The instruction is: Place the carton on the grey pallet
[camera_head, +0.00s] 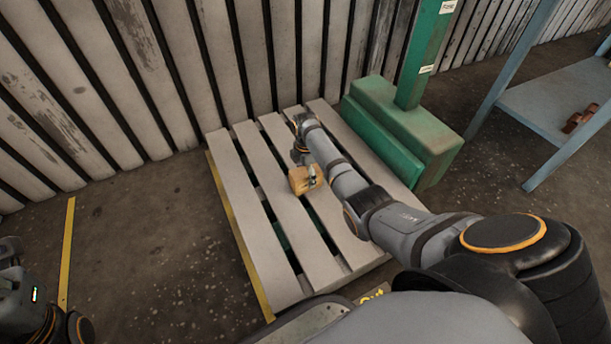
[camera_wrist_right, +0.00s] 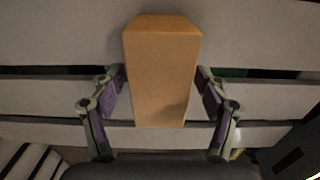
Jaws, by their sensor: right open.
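The carton (camera_head: 302,180) is a small orange-brown box on the slats of the grey pallet (camera_head: 262,235), near its middle. My right gripper (camera_head: 312,177) is at the carton, reaching in from the right. In the right wrist view the carton (camera_wrist_right: 162,75) stands between the two spread fingers of the gripper (camera_wrist_right: 162,92). A gap shows on each side, so the fingers are open and do not grip it. The pallet slats (camera_wrist_right: 50,95) lie behind the carton. Part of my left arm shows at the lower left edge; its fingers are not visible.
A green post with a heavy green base (camera_head: 405,130) stands at the pallet's right back side. A corrugated wall (camera_head: 215,60) runs behind the pallet. A blue-grey shelf (camera_head: 555,95) with a brown part (camera_head: 580,118) is at the right. Floor left of the pallet is clear.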

